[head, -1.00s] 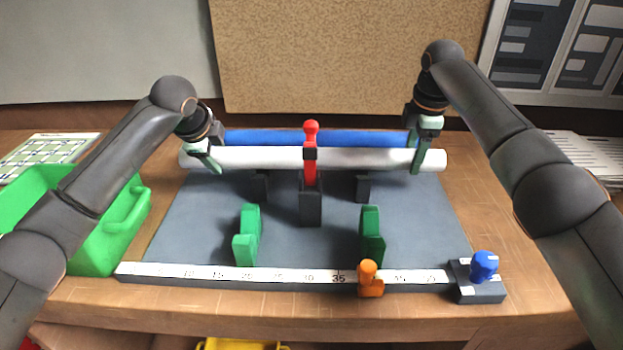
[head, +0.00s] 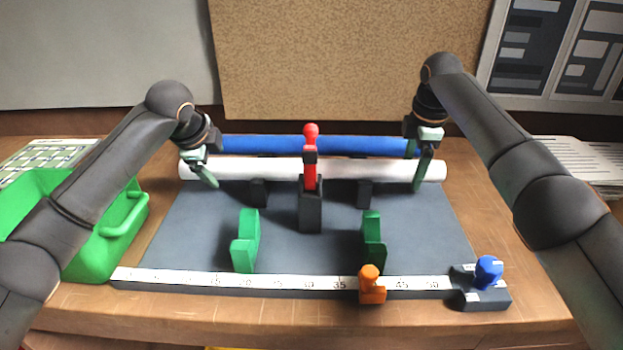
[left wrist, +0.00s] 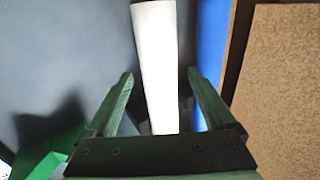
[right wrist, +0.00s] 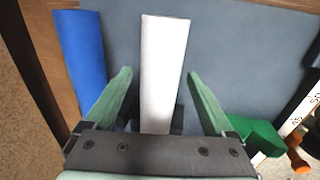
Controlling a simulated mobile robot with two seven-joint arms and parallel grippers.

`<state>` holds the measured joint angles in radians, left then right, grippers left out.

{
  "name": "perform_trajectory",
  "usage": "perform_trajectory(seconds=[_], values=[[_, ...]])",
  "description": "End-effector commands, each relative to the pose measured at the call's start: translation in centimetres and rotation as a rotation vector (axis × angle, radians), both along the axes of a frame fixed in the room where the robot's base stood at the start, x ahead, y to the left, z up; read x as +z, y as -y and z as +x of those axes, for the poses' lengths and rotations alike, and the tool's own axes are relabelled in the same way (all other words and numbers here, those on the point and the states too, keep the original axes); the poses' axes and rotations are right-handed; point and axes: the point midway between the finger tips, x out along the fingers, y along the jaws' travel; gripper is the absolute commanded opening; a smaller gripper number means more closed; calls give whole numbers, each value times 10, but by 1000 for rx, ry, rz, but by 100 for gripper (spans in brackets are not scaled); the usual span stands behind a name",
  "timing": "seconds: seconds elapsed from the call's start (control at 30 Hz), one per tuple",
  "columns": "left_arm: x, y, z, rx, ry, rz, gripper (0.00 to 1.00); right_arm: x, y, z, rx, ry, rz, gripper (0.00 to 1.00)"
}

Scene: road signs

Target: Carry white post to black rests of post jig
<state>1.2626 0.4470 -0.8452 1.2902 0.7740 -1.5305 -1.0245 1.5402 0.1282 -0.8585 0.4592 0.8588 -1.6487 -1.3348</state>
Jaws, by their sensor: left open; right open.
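The white post (head: 250,169) lies level across the back of the post jig (head: 200,235), in front of a blue post (head: 270,145). The black rests (head: 259,193) (head: 364,194) stand just in front of and below it. My left gripper (head: 204,170) is open at the post's left end; in the left wrist view the white post (left wrist: 158,60) runs between its fingers. My right gripper (head: 424,165) is open at the right end, and the white post (right wrist: 163,70) lies between its fingers too. Whether the post touches the rests is hard to tell.
A red-handled clamp (head: 311,160) on a black block rises at mid-jig, in front of the post. Two green brackets (head: 246,240) (head: 373,240) stand nearer. A ruler strip (head: 220,281) with an orange stop (head: 371,285) edges the front. A green bin (head: 110,235) is left.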

Motion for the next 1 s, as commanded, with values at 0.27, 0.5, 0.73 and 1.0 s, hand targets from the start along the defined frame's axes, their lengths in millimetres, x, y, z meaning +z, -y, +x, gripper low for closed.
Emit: perform_trajectory(seconds=[0.27, 0.5, 0.73, 1.0], values=[[51, -1, -33, -2, 5, 1, 88, 0, 0, 0, 0, 0, 0, 88], [80, -1, -52, 0, 2, 1, 88, 0, 0, 0, 0, 0, 0, 88], [87, -2, -57, 1, 0, 2, 88, 14, 0, -2, 1, 2, 0, 88], [86, -1, -57, 1, 0, 2, 88, 69, -1, -12, 0, 5, 1, 88]])
